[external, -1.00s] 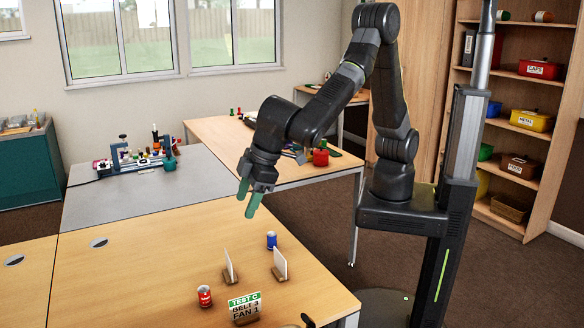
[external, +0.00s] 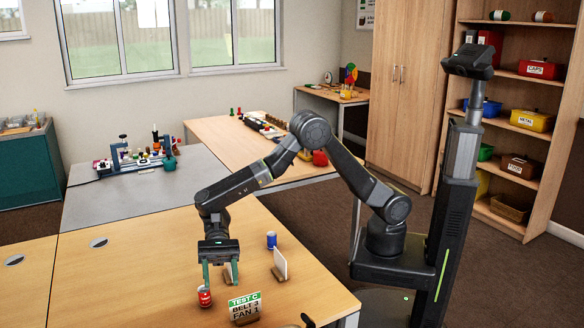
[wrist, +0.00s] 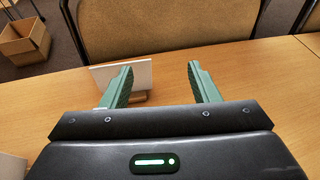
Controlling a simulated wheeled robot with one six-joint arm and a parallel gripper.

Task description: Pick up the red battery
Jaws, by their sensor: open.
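A white card in a wooden holder (external: 280,262) stands right of my gripper. Another card (wrist: 140,75) is partly behind the fingers. The TEST C sign (external: 244,305) stands close in front on the right. The table's left side is clear.

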